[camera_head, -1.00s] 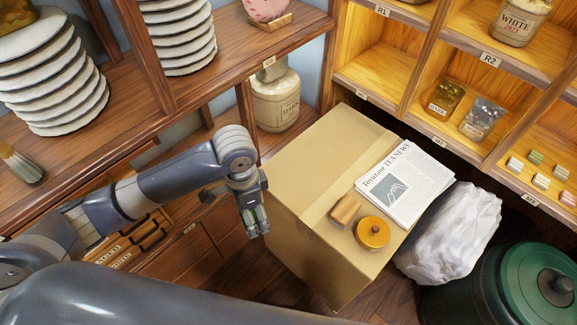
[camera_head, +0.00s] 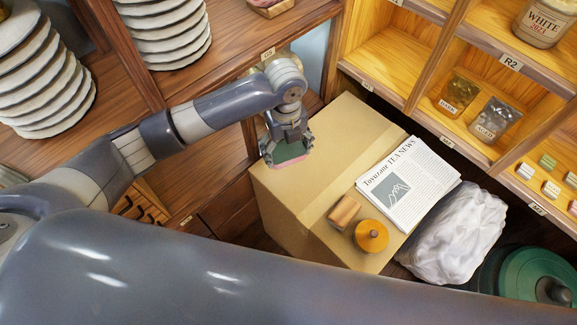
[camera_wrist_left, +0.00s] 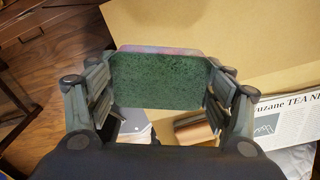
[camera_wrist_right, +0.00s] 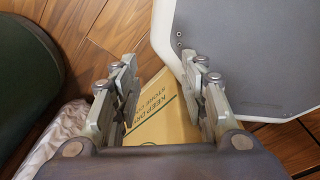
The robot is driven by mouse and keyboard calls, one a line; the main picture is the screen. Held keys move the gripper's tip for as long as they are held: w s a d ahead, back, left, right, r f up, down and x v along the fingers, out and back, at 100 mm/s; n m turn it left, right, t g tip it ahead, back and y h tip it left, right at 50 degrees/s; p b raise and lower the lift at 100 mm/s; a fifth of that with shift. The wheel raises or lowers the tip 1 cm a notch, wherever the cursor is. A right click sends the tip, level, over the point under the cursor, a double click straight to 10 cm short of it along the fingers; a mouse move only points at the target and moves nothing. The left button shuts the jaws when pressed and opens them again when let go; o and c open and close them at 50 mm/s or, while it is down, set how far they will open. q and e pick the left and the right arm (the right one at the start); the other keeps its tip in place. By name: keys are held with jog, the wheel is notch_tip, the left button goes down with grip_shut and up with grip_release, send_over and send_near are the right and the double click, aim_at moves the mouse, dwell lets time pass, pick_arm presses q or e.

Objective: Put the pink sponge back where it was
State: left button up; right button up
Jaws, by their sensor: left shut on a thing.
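The pink sponge (camera_head: 289,156) is in my left gripper (camera_head: 287,148), at the back-left edge of the cardboard box (camera_head: 335,165). A dark green pad face and a thin pink edge show. In the left wrist view, the sponge (camera_wrist_left: 155,82) is clamped between both fingers (camera_wrist_left: 158,92), its green face to the camera. Whether it touches the box I cannot tell. My right gripper (camera_wrist_right: 160,95) shows only in its own wrist view; its fingers are apart and empty, with printed cardboard beyond them.
A newspaper (camera_head: 408,180), a wooden block (camera_head: 343,213) and a round yellow tin (camera_head: 371,236) lie on the box. A white wrapped bundle (camera_head: 455,235) and a green bin (camera_head: 540,275) stand right of it.

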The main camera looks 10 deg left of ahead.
aim_at(287, 173)
pick_arm(q)
notch_tip(287, 173, down, 10)
jog(key=shift+r, duration=0.1)
dwell(0.4)
jog(key=o, duration=0.9)
jog(key=shift+f, duration=0.2)
jog(key=shift+o, duration=0.2)
jog(key=shift+r, duration=0.1)
notch_tip(287, 173, up, 12)
jog(key=shift+r, duration=0.1)
